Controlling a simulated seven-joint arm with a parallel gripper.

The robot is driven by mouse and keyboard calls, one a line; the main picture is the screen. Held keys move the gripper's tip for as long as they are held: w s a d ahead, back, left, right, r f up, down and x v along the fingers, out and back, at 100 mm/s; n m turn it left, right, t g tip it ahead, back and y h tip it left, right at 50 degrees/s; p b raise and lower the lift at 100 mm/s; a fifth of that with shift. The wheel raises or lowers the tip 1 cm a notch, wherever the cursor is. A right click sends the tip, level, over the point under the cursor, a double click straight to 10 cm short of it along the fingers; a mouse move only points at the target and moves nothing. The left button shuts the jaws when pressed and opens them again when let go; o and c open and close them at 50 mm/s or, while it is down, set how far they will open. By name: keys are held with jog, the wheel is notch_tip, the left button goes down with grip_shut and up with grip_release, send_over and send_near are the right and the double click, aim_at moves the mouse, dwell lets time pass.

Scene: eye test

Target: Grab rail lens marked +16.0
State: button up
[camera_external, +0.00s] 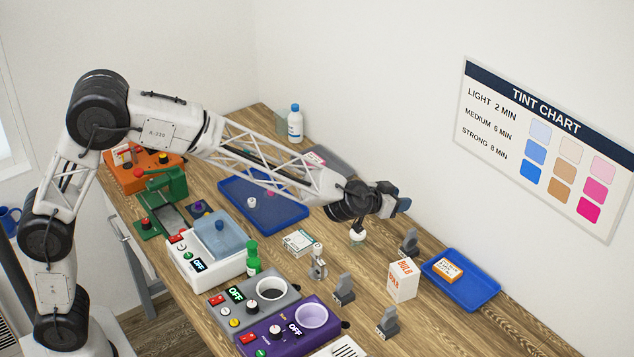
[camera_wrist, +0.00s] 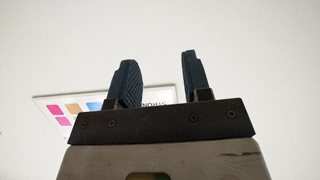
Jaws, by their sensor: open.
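My gripper (camera_external: 403,204) is in the air above the back right of the table, near the wall, pointing right. In the wrist view its two dark fingers (camera_wrist: 158,60) stand apart with nothing between them; behind them are only the white wall and part of the tint chart. I cannot make out a lens marked +16.0 in either view. Small grey stands (camera_external: 408,243), (camera_external: 343,290) and (camera_external: 387,323) are on the table below and in front of my gripper; I see no readable marking on them. A small metal device (camera_external: 318,263) stands left of them.
A bulb box (camera_external: 403,281) stands beside a blue tray (camera_external: 484,291) holding an orange-and-white box (camera_external: 447,270). Grey (camera_external: 240,303) and purple (camera_external: 273,340) units, a white machine (camera_external: 190,268), a green bottle (camera_external: 253,258) and another blue tray (camera_external: 288,217) crowd the left. The tint chart (camera_external: 540,145) hangs on the wall.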

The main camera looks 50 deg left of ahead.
send_near(408, 233)
jog(key=x, duration=0.4)
jog(key=shift+r, duration=0.15)
jog(key=shift+w, duration=0.1)
jog(key=shift+x, duration=1.15)
jog(key=shift+x, duration=2.65)
jog(key=shift+c, duration=0.2)
grip_shut()
